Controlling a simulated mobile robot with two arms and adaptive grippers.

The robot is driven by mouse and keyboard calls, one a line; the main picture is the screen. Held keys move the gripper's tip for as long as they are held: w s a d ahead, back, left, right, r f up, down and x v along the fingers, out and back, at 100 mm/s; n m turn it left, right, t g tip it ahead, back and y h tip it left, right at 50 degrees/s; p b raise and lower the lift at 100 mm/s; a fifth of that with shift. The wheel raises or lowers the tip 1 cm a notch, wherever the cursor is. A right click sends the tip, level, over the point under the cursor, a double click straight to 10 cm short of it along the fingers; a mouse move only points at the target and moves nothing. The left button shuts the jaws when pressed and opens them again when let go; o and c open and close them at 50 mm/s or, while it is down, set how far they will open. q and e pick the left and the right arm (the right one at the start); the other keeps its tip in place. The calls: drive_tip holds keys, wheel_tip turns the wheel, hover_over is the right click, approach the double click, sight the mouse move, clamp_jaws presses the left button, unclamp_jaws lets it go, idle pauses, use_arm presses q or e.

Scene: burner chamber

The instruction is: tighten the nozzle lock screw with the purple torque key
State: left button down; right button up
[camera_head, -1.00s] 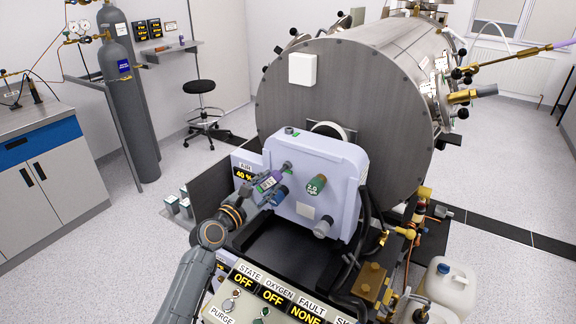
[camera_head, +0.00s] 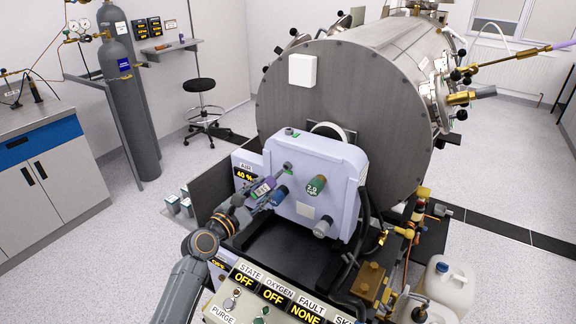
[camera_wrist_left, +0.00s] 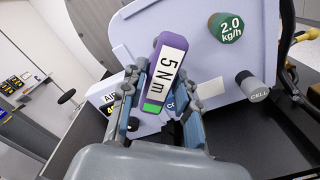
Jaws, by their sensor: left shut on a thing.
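The purple torque key (camera_wrist_left: 168,68), with a white "5 Nm" label and a green end patch, is held between the fingers of my left gripper (camera_wrist_left: 160,98). In the head view the key (camera_head: 263,187) points up and right at the pale lilac burner plate (camera_head: 333,165). Its far end is by a small grey round part (camera_head: 287,166) on the plate; I cannot tell if they touch. The nozzle lock screw cannot be made out apart from the key. My left gripper (camera_head: 257,196) is shut on the key. My right gripper is not in view.
The control panel (camera_head: 268,301) is in front, and hoses hang at the plate's right.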

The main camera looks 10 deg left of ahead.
use_arm(q)
drive_tip(key=shift+s+a+p, duration=0.25)
drive_tip(key=shift+s+p, duration=0.05)
drive_tip(key=shift+s, duration=0.3)
drive_tip(key=shift+p+v, duration=0.3)
drive_tip(key=shift+v, duration=1.1)
drive_tip(key=n+p, duration=0.2)
drive_tip(key=shift+r+n, duration=0.3)
drive_tip(key=shift+d+f+n+p, duration=0.1)
drive_tip(key=shift+f+n+p, duration=0.05)
drive_tip(key=shift+n+p, duration=0.45)
drive_tip(key=shift+f, duration=0.15)
